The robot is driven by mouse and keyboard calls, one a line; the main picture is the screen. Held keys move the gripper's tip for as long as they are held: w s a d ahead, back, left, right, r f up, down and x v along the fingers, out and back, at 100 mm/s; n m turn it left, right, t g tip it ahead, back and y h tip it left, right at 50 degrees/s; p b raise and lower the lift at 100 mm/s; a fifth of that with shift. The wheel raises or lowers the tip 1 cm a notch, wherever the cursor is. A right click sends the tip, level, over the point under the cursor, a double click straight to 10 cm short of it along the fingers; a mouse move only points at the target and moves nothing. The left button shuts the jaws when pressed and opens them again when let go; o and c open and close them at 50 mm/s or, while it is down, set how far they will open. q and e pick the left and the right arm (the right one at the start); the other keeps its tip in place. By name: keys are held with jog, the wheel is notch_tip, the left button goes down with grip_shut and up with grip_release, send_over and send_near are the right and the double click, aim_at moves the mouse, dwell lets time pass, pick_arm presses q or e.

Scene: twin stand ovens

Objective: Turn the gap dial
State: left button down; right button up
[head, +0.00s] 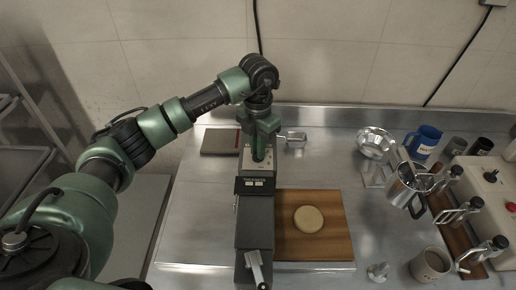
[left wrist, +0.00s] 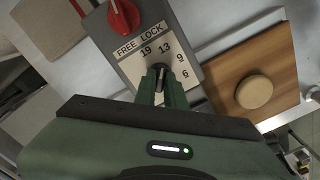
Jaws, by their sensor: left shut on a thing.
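The gap dial (left wrist: 158,70) is a small dark knob on a pale panel with the numbers 19, 13, 9 and 6 in an arc. My left gripper (left wrist: 161,86) is shut on it, with its green fingers coming up from below in the left wrist view. The fingers hide much of the dial, and I cannot tell clearly which number it points to. In the head view, my left gripper (head: 259,152) points down onto the far end of the dark machine (head: 254,218) and hides the dial. My right gripper is not in view.
A red knob (left wrist: 124,17) sits beside the FREE LOCK label. A pale dough disc (head: 308,219) lies on a wooden board (head: 338,240) right of the machine. A metal bowl (head: 376,143), a blue mug (head: 427,141) and a steel pitcher (head: 403,190) stand farther right.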

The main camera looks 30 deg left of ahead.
pick_arm(q)
jog(key=shift+w+r, duration=0.1)
jog(key=c, duration=1.5)
grip_release()
notch_tip(320, 180, up, 8)
jog(key=shift+f+b, duration=0.15)
jog(key=shift+b, duration=0.55)
